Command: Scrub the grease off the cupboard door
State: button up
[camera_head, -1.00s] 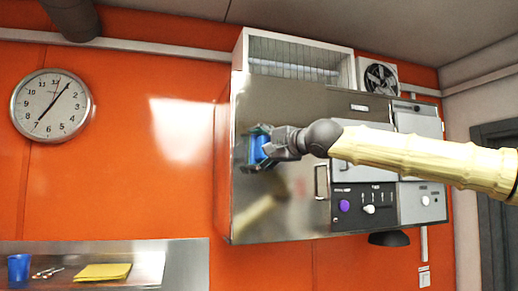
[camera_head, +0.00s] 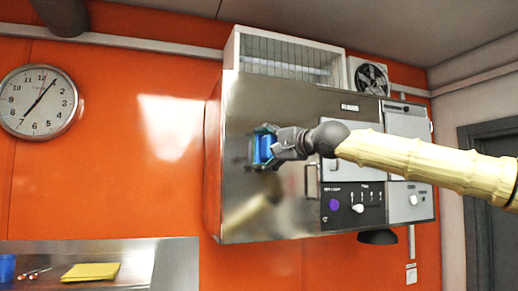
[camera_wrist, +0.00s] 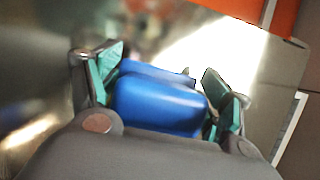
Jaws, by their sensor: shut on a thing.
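The cupboard door (camera_head: 240,108) is a shiny steel front on a wall-mounted cupboard in the head view, with a handle (camera_head: 312,181) at its right edge. My gripper (camera_head: 263,148) is in front of the door's middle, shut on a blue scrubber (camera_head: 262,149). In the wrist view, the blue scrubber (camera_wrist: 160,105) sits between the teal fingertips of my gripper (camera_wrist: 168,82), close to the steel surface. I cannot tell whether it touches the door. Streaks and blurs show on the door, but I cannot tell grease from reflections.
A control panel (camera_head: 352,203) with knobs is right of the door. A dark lamp-like shape (camera_head: 378,237) hangs below. A steel counter (camera_head: 175,265) at lower left bears a yellow cloth (camera_head: 91,271) and a blue cup (camera_head: 7,266). A clock (camera_head: 38,101) hangs on the orange wall.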

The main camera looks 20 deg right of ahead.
jog(key=d, duration=0.7)
jog(key=shift+w, duration=0.15)
dwell(0.5)
jog(key=shift+a+f, duration=0.1)
jog(key=shift+a+b, duration=1)
jog(key=shift+a, duration=2.8)
jog(key=shift+a, duration=0.1)
jog(key=shift+s+a+b, duration=0.2)
jog(key=shift+a+b, duration=0.2)
jog(key=shift+a, duration=1.25)
jog(key=shift+s, duration=0.1)
jog(key=shift+s+d, duration=0.1)
jog(key=shift+s, duration=2.85)
